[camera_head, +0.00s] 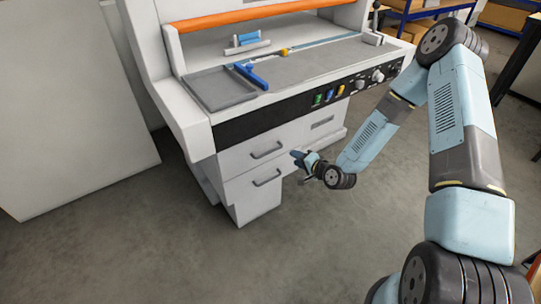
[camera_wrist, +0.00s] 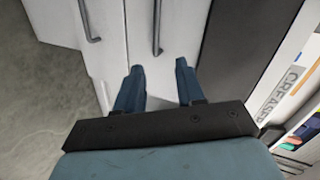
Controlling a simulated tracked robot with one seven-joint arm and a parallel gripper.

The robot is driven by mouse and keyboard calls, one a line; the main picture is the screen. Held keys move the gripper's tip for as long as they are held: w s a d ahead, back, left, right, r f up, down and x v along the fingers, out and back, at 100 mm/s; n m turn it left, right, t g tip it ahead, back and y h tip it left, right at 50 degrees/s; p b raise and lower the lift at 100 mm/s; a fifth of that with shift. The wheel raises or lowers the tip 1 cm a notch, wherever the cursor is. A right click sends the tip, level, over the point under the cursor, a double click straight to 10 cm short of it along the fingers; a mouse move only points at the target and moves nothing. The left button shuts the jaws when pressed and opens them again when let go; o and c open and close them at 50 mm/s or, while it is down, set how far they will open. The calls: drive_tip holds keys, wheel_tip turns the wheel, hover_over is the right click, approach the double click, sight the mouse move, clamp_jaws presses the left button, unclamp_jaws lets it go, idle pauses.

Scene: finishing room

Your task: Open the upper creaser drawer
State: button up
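The creaser (camera_head: 270,100) is a white machine with two drawers under its black control strip. The upper drawer (camera_head: 235,158) is shut and has a dark bar handle (camera_head: 267,150). The lower drawer (camera_head: 245,200) below it is also shut, with its own handle (camera_head: 267,178). My gripper (camera_head: 296,157) is in front of the drawers, to the right of the handles. In the wrist view my gripper (camera_wrist: 160,70) is open and empty. The upper handle (camera_wrist: 157,25) lies ahead, lined up with the gap between the fingers. The lower handle (camera_wrist: 87,20) is to the left.
A blue-handled tool (camera_head: 251,75) lies on the creaser's grey top. Knobs (camera_head: 378,76) and coloured switches (camera_head: 328,95) sit on the control strip. A pale panel (camera_head: 70,110) stands at left. The floor (camera_head: 150,235) in front is clear.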

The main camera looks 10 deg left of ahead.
wheel_tip(320, 180, down, 4)
drive_tip(key=s+a+r+m+t+y, duration=0.1)
drive_tip(key=s+a+m+t, duration=0.1)
drive_tip(key=s+a+m, duration=0.1)
drive_tip(key=x, duration=1.3)
drive_tip(key=shift+w+f, duration=0.4)
drive_tip(key=shift+f, duration=0.05)
clamp_jaws()
